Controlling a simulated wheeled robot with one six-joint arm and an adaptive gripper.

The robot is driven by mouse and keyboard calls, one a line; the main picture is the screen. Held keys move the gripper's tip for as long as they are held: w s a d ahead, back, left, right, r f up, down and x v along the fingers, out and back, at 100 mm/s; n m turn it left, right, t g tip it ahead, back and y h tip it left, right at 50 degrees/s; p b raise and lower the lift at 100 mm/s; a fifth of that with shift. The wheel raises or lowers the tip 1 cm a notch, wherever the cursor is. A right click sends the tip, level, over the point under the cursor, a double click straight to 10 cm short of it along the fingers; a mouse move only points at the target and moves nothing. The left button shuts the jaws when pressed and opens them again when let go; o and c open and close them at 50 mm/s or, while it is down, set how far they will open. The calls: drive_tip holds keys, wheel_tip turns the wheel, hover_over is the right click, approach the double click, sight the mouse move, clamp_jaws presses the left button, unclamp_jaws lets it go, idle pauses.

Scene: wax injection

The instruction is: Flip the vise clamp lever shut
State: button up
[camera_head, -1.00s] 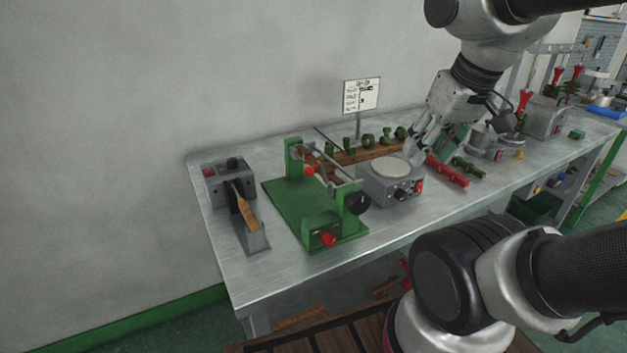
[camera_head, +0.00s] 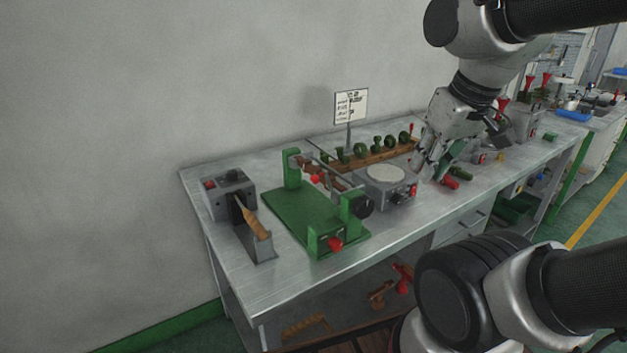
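I cannot make out for sure which thing is the vise clamp with its lever. A green fixture (camera_head: 300,215) with uprights, a rod, a black knob (camera_head: 361,206) and red knobs (camera_head: 335,243) stands on the left half of the metal bench. My gripper (camera_head: 421,170) hangs over the bench right of the grey round-topped device (camera_head: 385,180), well to the right of the green fixture. Its fingers point down and look apart, with nothing seen between them. A red-handled tool (camera_head: 450,182) lies just right of the fingers, partly covered.
A grey device with a wooden-handled tool (camera_head: 251,220) stands at the bench's left end. A wooden rack (camera_head: 375,152) with green parts and a sign (camera_head: 351,106) stand at the back. The bench's front left strip (camera_head: 290,285) is clear. More equipment crowds the right end.

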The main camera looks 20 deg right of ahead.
drive_tip(key=w+a+n, duration=0.1)
drive_tip(key=a, duration=0.1)
drive_tip(key=w+a+f+n+g, duration=0.1)
drive_tip(key=w+a, duration=0.1)
drive_tip(key=a, duration=0.1)
drive_tip(key=w+a+n+g, duration=0.1)
drive_tip(key=w+a, duration=0.1)
drive_tip(key=shift+w+a+f+n+y, duration=0.15)
drive_tip(key=shift+a+f+n+y, duration=0.05)
drive_tip(key=shift+a+n+y, duration=0.1)
clamp_jaws()
drive_tip(key=w+a+r+n+g, duration=0.1)
drive_tip(key=w+a+n, duration=0.3)
drive_tip(key=a+n, duration=0.4)
drive_tip(key=w+a+r+n+g+h, duration=0.1)
drive_tip(key=w+a+n, duration=0.3)
drive_tip(key=a+n, duration=0.4)
drive_tip(key=shift+r+n, duration=0.4)
drive_tip(key=shift+n, duration=0.1)
drive_tip(key=shift+f, duration=0.15)
drive_tip(key=w+d+f, duration=0.1)
drive_tip(key=d+f, duration=0.2)
drive_tip(key=f, duration=0.5)
drive_tip(key=shift+d+f, duration=0.2)
drive_tip(key=shift+d, duration=0.2)
